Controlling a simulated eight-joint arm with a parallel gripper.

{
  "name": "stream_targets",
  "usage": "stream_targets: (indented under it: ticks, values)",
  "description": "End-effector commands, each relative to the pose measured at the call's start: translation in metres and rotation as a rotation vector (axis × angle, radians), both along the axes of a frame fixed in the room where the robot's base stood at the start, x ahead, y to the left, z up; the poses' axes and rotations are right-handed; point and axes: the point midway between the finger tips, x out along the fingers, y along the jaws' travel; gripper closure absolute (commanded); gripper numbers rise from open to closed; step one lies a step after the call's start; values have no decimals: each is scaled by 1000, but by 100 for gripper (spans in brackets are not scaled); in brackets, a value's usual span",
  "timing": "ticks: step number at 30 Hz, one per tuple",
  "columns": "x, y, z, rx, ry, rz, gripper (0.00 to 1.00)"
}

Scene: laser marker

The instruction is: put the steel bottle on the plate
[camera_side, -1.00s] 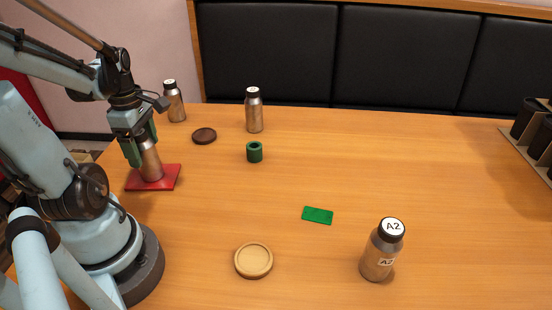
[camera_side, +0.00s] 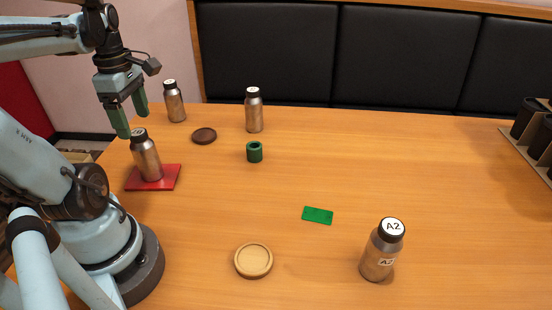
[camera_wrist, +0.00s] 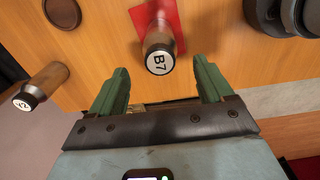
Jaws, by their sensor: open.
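A steel bottle with a dark cap (camera_side: 146,158) stands upright on the red square plate (camera_side: 170,183) at the left of the table. In the wrist view the bottle (camera_wrist: 159,40) shows a white cap label reading B7, and part of the red plate (camera_wrist: 174,18) shows behind it. My gripper (camera_side: 132,121) is open and empty, raised above the bottle and apart from it. In the wrist view its two green fingers (camera_wrist: 164,80) are spread, with the bottle beyond them.
Other steel bottles stand at the back left (camera_side: 174,102), back middle (camera_side: 254,110) and front right, labelled A2 (camera_side: 383,250). The table's right middle is clear.

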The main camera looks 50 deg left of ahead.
Motion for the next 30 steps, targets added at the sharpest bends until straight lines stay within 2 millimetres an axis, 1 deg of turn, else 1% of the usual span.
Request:
stream_targets:
  ticks: [1,3,9,14,17,20,21,23,24,26,27,29,30]
  values:
    - [0,0,8,0,0,0,20]
    - [0,0,18,0,0,0,20]
    - [0,0,38,0,0,0,20]
    - [2,-1,44,5,-4,-23,20]
    - [15,-8,41,32,-23,-154,20]
    - [40,-24,31,92,-62,-427,20]
    - [52,-34,26,125,-82,-568,20]
    - [70,-50,19,181,-114,-795,20]
    - [82,-62,14,221,-134,-947,20]
    - [98,-82,8,286,-165,-1173,20]
    - [107,-96,4,330,-184,-1321,20]
    - [119,-117,-1,401,-212,-1533,20]
    - [125,-131,-3,449,-229,-1662,20]
